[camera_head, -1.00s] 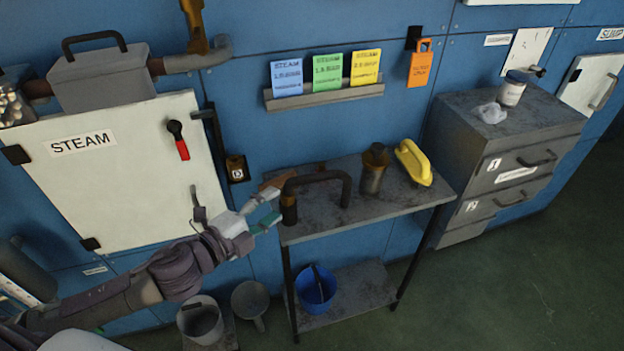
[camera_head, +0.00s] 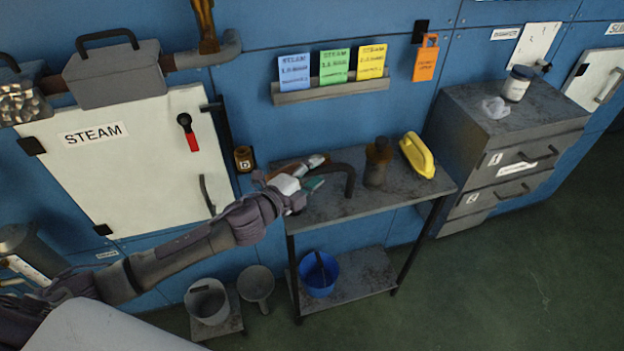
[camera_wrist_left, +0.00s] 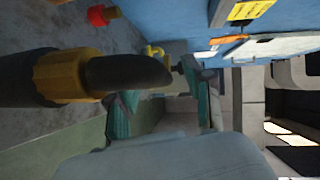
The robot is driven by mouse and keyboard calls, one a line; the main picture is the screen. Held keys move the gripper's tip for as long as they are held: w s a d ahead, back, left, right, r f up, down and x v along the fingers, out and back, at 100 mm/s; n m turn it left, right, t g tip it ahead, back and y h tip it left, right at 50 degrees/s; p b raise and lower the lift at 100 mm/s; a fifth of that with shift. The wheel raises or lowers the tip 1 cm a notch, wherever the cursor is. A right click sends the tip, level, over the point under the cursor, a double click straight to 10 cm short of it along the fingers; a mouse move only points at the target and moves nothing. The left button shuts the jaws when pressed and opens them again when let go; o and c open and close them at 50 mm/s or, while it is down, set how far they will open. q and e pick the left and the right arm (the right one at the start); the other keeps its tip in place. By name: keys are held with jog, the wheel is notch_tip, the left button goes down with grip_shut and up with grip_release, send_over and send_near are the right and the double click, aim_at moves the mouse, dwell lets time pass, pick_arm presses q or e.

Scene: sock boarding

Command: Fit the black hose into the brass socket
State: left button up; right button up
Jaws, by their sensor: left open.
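The black hose (camera_head: 349,180) stands as a bent arch on the left part of the grey side table; its left end is hidden behind my gripper. My left gripper (camera_head: 316,172) is open beside that hidden end. In the left wrist view a dark bent piece (camera_wrist_left: 128,72) with a brass-coloured collar (camera_wrist_left: 60,76) is close to the camera, left of the open teal fingers (camera_wrist_left: 163,106). I cannot tell whether the fingers are around the hose. A brass-coloured fitting (camera_head: 244,159) is on the wall beside the STEAM door; I cannot tell whether it is the socket. My right gripper is not in view.
A brown bottle (camera_head: 377,163) and a yellow handled tool (camera_head: 417,156) stand right of the hose on the table (camera_head: 400,200). A blue bucket (camera_head: 318,276) is on the lower shelf. A grey drawer cabinet (camera_head: 475,125) is to the right.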

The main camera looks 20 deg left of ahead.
pick_arm(q)
jog(key=shift+x, duration=0.8)
jog(key=shift+s, duration=0.1)
jog(key=c, duration=1)
jog(key=shift+r, duration=0.1)
